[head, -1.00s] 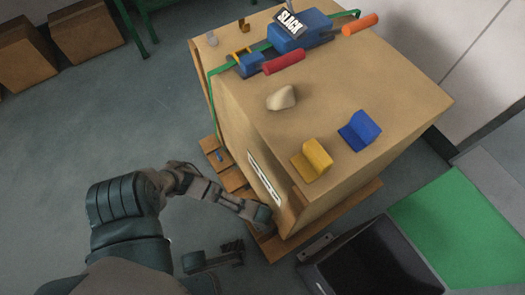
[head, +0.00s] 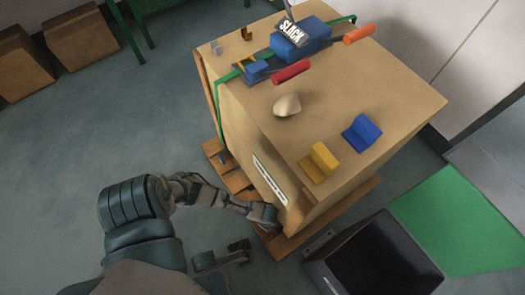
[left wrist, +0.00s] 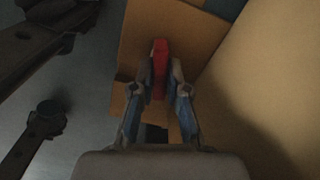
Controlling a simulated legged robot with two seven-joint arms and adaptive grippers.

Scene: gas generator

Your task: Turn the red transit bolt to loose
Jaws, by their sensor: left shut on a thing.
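The red transit bolt (left wrist: 160,68) shows in the left wrist view as an upright red bar between my fingers, in front of a brown wooden face beside the crate. My left gripper (left wrist: 160,85) is shut on it, one finger on each side. In the head view my left gripper (head: 268,215) is low at the crate's near side, by its lower corner, and the bolt is hidden there. The large tan crate (head: 365,95) stands on a wooden pallet (head: 340,205). My right gripper is not in view.
On the crate top lie a blue ratchet (head: 300,38) with a SLACK tag, a red handle (head: 290,72), an orange handle (head: 358,35), a pale lump (head: 287,105), a yellow block (head: 320,162) and a blue block (head: 362,133). A black open bin (head: 375,260) and green mat (head: 455,220) are at right.

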